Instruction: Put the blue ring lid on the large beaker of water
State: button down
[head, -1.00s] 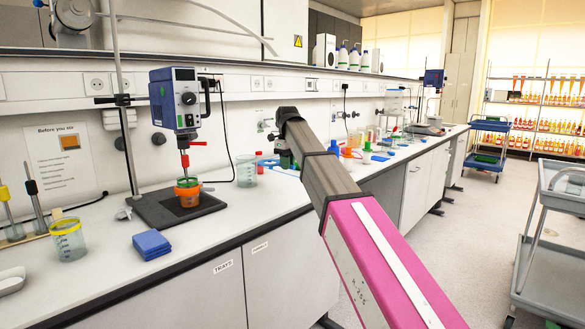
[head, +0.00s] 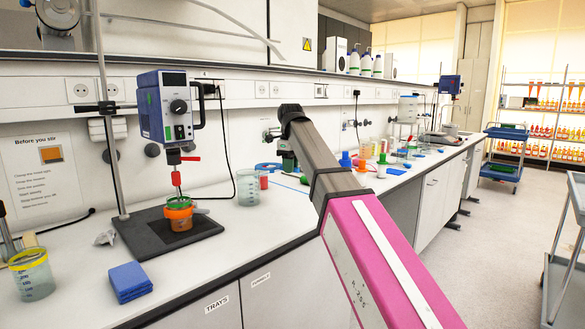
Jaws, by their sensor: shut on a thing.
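My gripper (head: 287,160) is partly hidden behind my arm, above the back part of the bench. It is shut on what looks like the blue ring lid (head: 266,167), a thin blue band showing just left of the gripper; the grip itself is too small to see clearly. A large clear beaker (head: 248,189) with graduation marks stands upright on the bench, left of and below the gripper, its top open. The lid is apart from the beaker, up and to its right in the picture. A small red item shows just below the lid.
A blue stirrer (head: 166,105) on a stand hangs over an orange-banded pot (head: 180,214) on a dark base. A yellow-rimmed beaker (head: 32,275) and blue cloths (head: 130,281) lie at front left. Several coloured items stand farther right.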

jog(key=w+a+f, duration=0.2)
jog(key=w+a, duration=0.2)
jog(key=a, duration=0.5)
dwell(0.7)
jog(key=shift+f, duration=0.55)
dwell(1.0)
jog(key=c, duration=1)
grip_release()
jog(key=shift+r, duration=0.1)
